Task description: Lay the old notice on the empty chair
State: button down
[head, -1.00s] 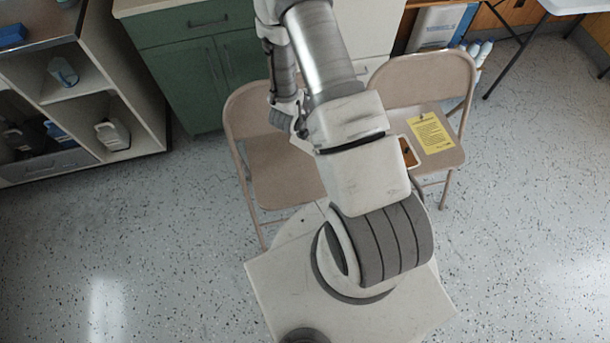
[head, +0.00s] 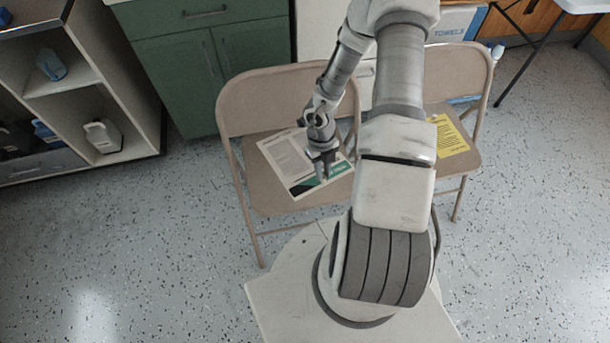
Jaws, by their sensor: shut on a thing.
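A white printed notice (head: 290,163) with a green band along its near edge is over the seat of the left folding chair (head: 262,188). My gripper (head: 323,173) is shut on the notice near its green edge. I cannot tell whether the sheet touches the seat or is held just above it. Nothing else shows on this seat; my arm hides its right side. The right folding chair (head: 468,165) has a yellow notice (head: 449,136) on its seat, partly hidden behind my arm.
A green cabinet (head: 205,60) stands behind the chairs. An open shelf unit (head: 130,90) with bottles is at the left. A box marked towels (head: 455,22) is at the back right, near a table's legs. The speckled floor at left is clear.

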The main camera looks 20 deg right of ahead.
aim_at(305, 176)
jog(key=shift+w+a+f+m+t+b, duration=0.35)
jog(key=shift+w+a+m, duration=0.2)
jog(key=shift+a+m, duration=0.1)
jog(key=shift+w+a+f+m+t+b, duration=0.25)
jog(key=shift+w+a+f+m+b, duration=0.05)
jog(key=shift+w+a+m, duration=0.35)
jog(key=shift+w+a+f+m+t+b, duration=0.35)
jog(key=shift+w+a+m, duration=0.15)
jog(key=shift+a, duration=0.2)
notch_tip(305, 176, down, 11)
jog(key=b, duration=1)
jog(key=shift+r+b, duration=0.15)
jog(key=shift+b, duration=0.2)
jog(key=shift+f+b, duration=0.45)
jog(key=c, duration=0.7)
grip_release()
jog(key=shift+c, duration=0.2)
notch_tip(305, 176, up, 18)
jog(key=p, duration=1.3)
jog(key=shift+f, duration=0.25)
